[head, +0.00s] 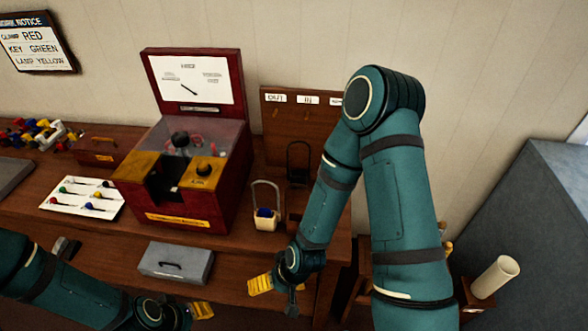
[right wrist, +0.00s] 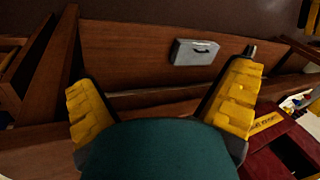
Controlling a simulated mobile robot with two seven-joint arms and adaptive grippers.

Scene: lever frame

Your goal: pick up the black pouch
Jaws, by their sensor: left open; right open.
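I cannot pick out the black pouch for certain. A dark upright item with a looped top (head: 299,162) stands at the back right of the bench, and its kind is unclear. My left gripper (head: 190,312) is at the bottom of the head view, partly cut off, open with its yellow finger pads showing. My right gripper (head: 274,288) is over the bench's front right part, right of the grey box. It is open and empty in the right wrist view (right wrist: 160,100).
A red box with a clear cover (head: 210,205) stands mid-bench. A small cream holder with a handle (head: 265,218) is right of it. A grey box (head: 175,263) is at the front, a white card with coloured levers (head: 83,198) at left. A cream cylinder (head: 497,276) stands right.

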